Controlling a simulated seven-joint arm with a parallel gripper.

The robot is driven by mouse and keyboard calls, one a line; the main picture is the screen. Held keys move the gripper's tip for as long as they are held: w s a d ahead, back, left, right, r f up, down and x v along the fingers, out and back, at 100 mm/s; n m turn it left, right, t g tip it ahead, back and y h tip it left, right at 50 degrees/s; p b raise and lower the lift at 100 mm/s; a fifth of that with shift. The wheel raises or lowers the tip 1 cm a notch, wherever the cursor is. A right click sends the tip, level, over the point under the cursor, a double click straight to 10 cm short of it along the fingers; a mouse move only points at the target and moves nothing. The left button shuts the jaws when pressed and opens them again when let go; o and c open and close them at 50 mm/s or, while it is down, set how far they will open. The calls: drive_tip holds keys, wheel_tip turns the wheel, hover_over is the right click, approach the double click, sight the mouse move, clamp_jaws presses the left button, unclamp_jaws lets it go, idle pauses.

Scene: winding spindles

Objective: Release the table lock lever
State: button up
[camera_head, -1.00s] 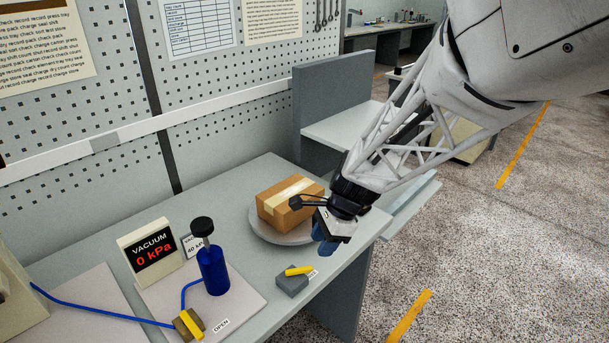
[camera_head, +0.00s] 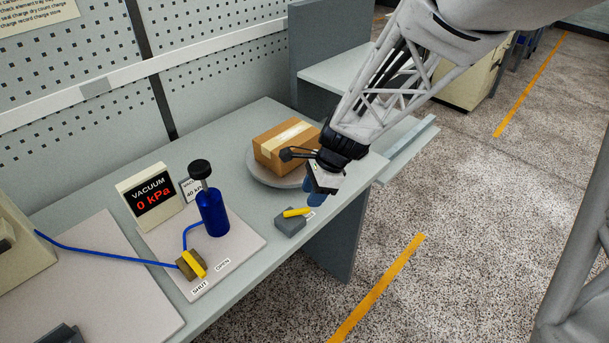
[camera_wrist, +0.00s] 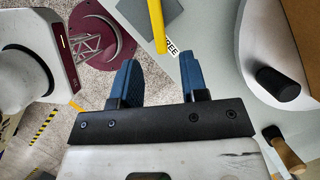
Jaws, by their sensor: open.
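The lock lever is a yellow bar (camera_head: 296,212) on a dark grey block (camera_head: 290,224) near the table's front edge. My gripper (camera_head: 314,196) hangs just beyond and to the right of the lever in the head view, pointing down. In the wrist view, my gripper (camera_wrist: 159,64) has its two blue fingers apart with nothing between them. The yellow lever (camera_wrist: 157,25) lies just ahead of the fingertips, near the gap between them. A label ending in "REE" (camera_wrist: 173,47) shows beside it. I see no contact between fingers and lever.
A taped cardboard box (camera_head: 286,147) sits on a round grey turntable (camera_head: 262,178) close behind my gripper. A blue bottle (camera_head: 212,212), a yellow-handled valve (camera_head: 192,264) and a vacuum display (camera_head: 152,196) reading 0 kPa stand to the left. The floor in front is clear.

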sight(303, 209)
drive_tip(key=shift+x, duration=2.4)
drive_tip(key=shift+c, duration=0.4)
clamp_jaws()
